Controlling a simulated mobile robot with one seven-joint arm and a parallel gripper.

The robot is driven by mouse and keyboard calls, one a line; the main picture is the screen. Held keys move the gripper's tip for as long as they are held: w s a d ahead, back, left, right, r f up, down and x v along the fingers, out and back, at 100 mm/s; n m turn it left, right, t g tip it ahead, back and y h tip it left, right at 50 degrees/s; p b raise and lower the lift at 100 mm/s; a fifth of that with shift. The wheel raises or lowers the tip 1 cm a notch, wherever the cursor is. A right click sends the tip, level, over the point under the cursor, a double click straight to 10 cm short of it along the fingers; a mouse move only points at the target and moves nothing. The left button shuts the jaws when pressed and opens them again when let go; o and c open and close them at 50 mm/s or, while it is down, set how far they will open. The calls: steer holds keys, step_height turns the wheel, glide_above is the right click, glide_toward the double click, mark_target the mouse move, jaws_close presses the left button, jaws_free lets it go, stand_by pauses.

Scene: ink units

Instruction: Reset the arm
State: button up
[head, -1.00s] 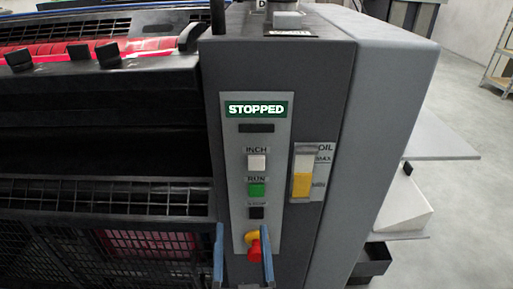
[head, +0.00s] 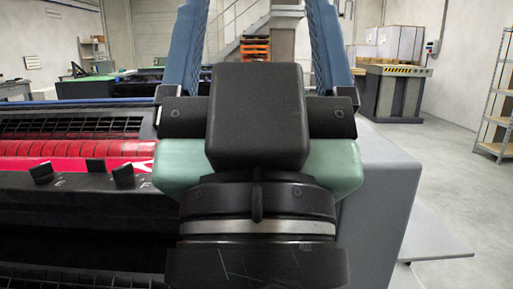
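My gripper (head: 258,20) fills the middle of the head view, held up in front of the camera with its blue fingers pointing upward. The fingers stand wide apart, so it is open, and nothing shows between them. Their tips run to or past the top edge of the picture. My black and pale green wrist parts show below them. The press's grey end housing (head: 385,190) is behind my arm, which hides the control panel.
Red rollers (head: 75,155) with black knobs lie at the left. A yellow-black edged platform (head: 395,70) with pale stacks stands at the back right. A metal shelf (head: 497,95) is at the far right. Grey floor (head: 440,150) is clear between them.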

step_height(320, 180, up, 33)
steer(key=p, duration=3.1)
steer(key=shift+f, duration=0.1)
